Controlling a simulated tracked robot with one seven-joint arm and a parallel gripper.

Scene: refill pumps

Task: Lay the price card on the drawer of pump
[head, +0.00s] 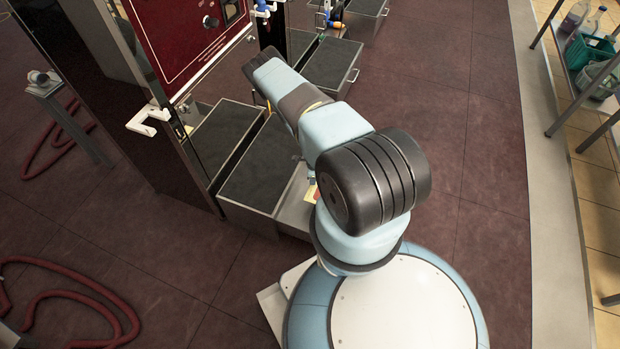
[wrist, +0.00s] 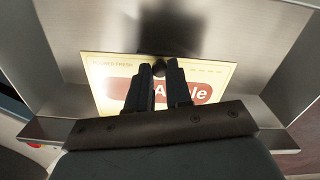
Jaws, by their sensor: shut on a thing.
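The price card (wrist: 112,88), cream with a red oval and partly covered lettering, is between the fingers of my gripper (wrist: 160,72) in the wrist view. The fingers are shut on it. Behind the card is the bare metal drawer (wrist: 85,30), with raised side walls and a front lip. I cannot tell whether the card touches the drawer floor. In the head view my arm hides the gripper; a small bit of the card (head: 312,194) shows beside the open metal drawer (head: 294,211). The pump (head: 185,30) has a dark red panel at the upper left.
Dark-topped boxes (head: 252,165) stand low beside the pump. A white bracket (head: 148,121) juts from its side. Red hoses (head: 100,300) lie on the left floor. A shelf (head: 580,75) with bottles and a green basket is at the right. The floor between is clear.

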